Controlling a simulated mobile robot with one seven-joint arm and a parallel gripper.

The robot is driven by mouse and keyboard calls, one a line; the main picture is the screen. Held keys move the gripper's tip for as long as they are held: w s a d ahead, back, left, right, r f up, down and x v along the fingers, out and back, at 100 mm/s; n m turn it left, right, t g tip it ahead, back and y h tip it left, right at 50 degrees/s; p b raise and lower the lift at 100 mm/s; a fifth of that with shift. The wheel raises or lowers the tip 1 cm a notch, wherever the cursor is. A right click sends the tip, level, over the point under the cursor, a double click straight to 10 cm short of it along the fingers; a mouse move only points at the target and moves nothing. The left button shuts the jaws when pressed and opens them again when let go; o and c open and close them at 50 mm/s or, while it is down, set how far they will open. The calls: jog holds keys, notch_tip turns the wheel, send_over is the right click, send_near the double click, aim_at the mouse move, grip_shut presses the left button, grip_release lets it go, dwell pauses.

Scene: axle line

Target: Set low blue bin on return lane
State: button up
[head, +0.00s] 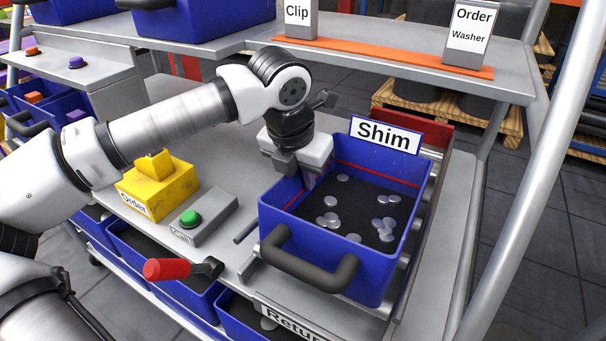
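A blue bin (323,239) labelled "Shim" sits on a lane of the grey work surface, with its dark handle facing me. Several round silver shims lie scattered on its dark floor, which is largely bare. My gripper (306,178) points down at the bin's left wall, toward the back, with a finger showing inside the wall. The other finger is hidden, so I cannot tell whether it grips the wall. A "Return" label (289,319) is on the front edge below the bin; the return lane behind it is mostly hidden.
Left of the bin are a grey box with a green button (190,217), a yellow order box (157,182) and a red-handled lever (167,269). More blue bins (150,249) sit below. An upper shelf (390,62) and a metal post (520,150) border the space.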

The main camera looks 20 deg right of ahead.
jog(key=o, duration=0.3)
jog(key=shift+o, duration=0.2)
jog(key=v, duration=1.4)
jog(key=shift+p, duration=0.35)
